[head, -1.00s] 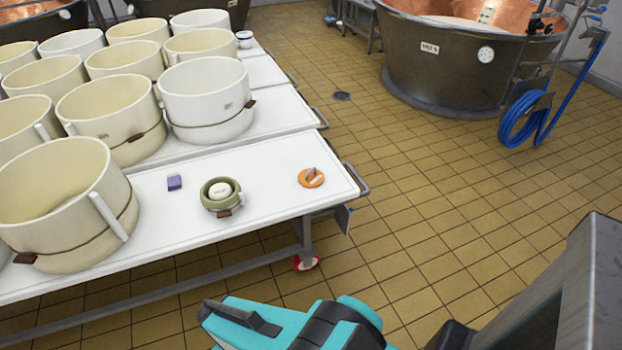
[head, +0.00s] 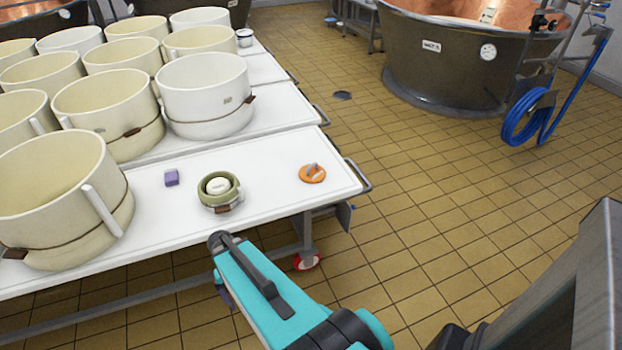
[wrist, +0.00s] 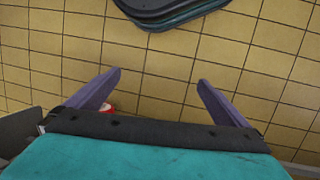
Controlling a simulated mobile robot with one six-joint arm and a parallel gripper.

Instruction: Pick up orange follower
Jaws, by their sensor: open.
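The orange follower (head: 312,173) is a flat orange disc with a grey raised handle. It lies on the white table (head: 275,200) near its right end. In the head view my teal arm reaches up from the bottom, with its end below the table's front edge, to the left of and nearer than the follower. In the wrist view my gripper (wrist: 158,88) shows two purple fingers spread apart with nothing between them. The follower does not show in the wrist view.
A green ring-shaped mould (head: 219,189) with a white piece inside and a purple block (head: 172,177) lie left of the follower. Large cream tubs (head: 58,200) crowd the table's left. A copper vat (head: 455,65) and blue hose (head: 528,115) stand beyond open tiled floor.

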